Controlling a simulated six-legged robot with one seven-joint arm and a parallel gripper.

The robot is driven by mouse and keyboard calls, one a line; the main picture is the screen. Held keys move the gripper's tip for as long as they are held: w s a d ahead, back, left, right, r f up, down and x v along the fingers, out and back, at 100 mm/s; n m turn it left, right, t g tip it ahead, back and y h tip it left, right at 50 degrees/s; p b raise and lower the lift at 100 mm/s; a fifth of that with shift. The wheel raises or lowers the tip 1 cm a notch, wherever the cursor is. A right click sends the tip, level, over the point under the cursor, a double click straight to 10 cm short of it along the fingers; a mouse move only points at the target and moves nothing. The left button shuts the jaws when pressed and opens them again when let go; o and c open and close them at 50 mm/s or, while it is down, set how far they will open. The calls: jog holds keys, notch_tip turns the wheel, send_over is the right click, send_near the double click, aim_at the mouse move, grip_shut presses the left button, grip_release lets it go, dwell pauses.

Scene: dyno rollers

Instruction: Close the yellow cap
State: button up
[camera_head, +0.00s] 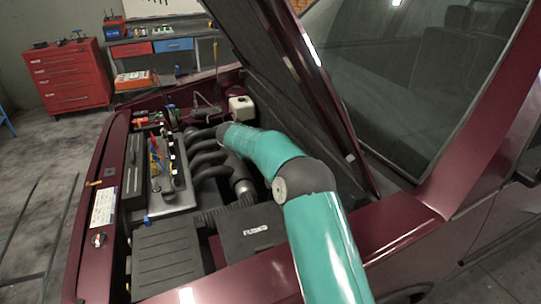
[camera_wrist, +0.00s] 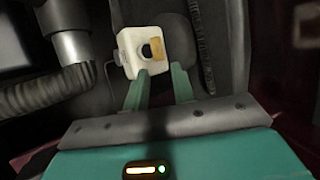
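A white reservoir (camera_wrist: 127,42) is ahead of my gripper in the wrist view, with a dark round opening (camera_wrist: 154,50) facing me. The yellow cap (camera_wrist: 160,43) shows as a small yellow patch at the opening's right edge, so the opening is uncovered. My gripper (camera_wrist: 160,69) has two green fingers, spread apart with nothing between them. The fingertips are just below the reservoir in the picture; I cannot tell whether the left one touches it. In the head view the white reservoir (camera_head: 241,108) sits at the back of the engine bay. My gripper is hidden there behind my teal arm.
The raised hood (camera_head: 290,70) stands over the bay's right side. Engine pipes (camera_head: 205,158) and a black box marked with lettering (camera_head: 250,232) lie around my arm. A ribbed hose (camera_wrist: 45,92) is left in the wrist view. A red tool cabinet (camera_head: 70,78) stands far left.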

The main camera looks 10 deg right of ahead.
jog(key=x, duration=0.7)
jog(key=shift+c, duration=0.3)
grip_shut()
